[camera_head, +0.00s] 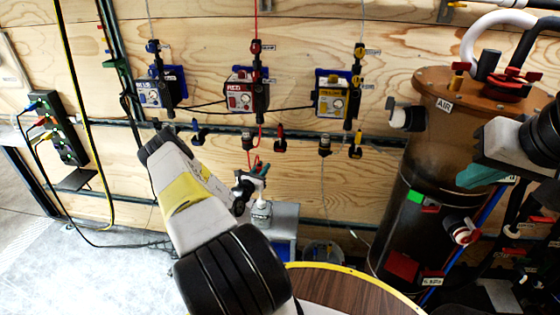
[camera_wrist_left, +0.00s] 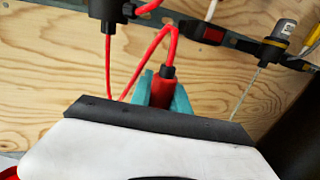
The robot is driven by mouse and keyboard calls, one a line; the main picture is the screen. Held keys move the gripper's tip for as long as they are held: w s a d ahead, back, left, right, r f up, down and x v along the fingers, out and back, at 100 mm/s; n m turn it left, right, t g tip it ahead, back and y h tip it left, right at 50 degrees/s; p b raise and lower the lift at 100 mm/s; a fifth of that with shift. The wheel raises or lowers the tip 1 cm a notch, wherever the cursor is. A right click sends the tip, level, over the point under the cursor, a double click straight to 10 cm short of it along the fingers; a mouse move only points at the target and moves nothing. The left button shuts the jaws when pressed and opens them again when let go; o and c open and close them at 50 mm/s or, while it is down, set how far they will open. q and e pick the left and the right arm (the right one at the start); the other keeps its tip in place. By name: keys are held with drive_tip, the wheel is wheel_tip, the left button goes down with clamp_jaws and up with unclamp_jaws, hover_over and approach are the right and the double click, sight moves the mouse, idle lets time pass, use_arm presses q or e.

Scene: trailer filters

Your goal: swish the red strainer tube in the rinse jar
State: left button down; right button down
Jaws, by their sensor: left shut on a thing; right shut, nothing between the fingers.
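The red strainer tube (camera_wrist_left: 163,88) is gripped between the teal fingers of my left gripper (camera_wrist_left: 161,94), its red hose looping up from its top. In the head view my left gripper (camera_head: 258,170) is small, in front of the wall below the red pump box. The tube's lower end is hidden by my wrist in the wrist view. A small pale labelled container (camera_head: 261,213) sits just below this gripper; I cannot tell if it is the rinse jar. My right gripper (camera_head: 482,174) is shut and empty at the right, in front of the brown tank.
Blue, red (camera_head: 240,95) and yellow (camera_head: 331,98) pump boxes hang on the plywood wall. The brown tank (camera_head: 436,150) with hoses fills the right. A round wooden top (camera_head: 350,292) is at the bottom.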

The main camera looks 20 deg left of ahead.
use_arm(q)
wheel_tip(320, 180, up, 5)
drive_tip(key=shift+r, duration=0.1)
idle(0.5)
drive_tip(key=shift+d, duration=0.1)
idle(0.9)
